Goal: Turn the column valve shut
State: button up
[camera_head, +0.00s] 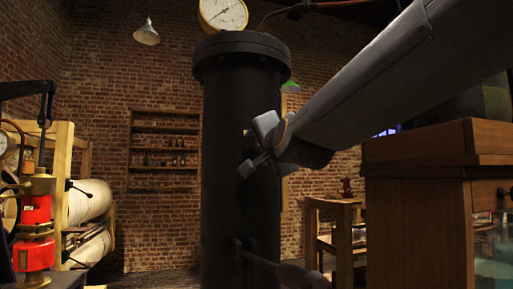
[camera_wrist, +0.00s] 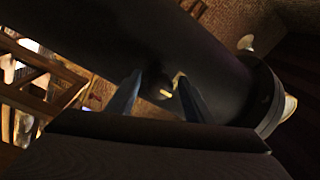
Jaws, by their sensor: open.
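The dark upright column (camera_head: 228,210) stands in the middle of the head view, with a wide flange at its top. My gripper (camera_head: 256,150) is in front of the column's upper half, its fingers towards it. In the wrist view the column (camera_wrist: 150,35) lies slanted across the top, and my open gripper (camera_wrist: 157,100) has its two fingers apart before it. Between the fingers is a small dark round part with a bright, brassy strip (camera_wrist: 166,92), perhaps the valve. I cannot tell whether the fingers touch it. In the head view my gripper hides this spot.
A round gauge (camera_head: 223,14) sits above the column. A wooden cabinet (camera_head: 416,215) stands close on the right. Red apparatus (camera_head: 36,225) and pale cylinders on a wooden frame are on the left. A dark pipe fitting (camera_head: 262,264) is low on the column.

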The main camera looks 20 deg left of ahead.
jog(key=v, duration=0.7)
jog(key=shift+s+d, duration=0.2)
jog(key=shift+s, duration=0.1)
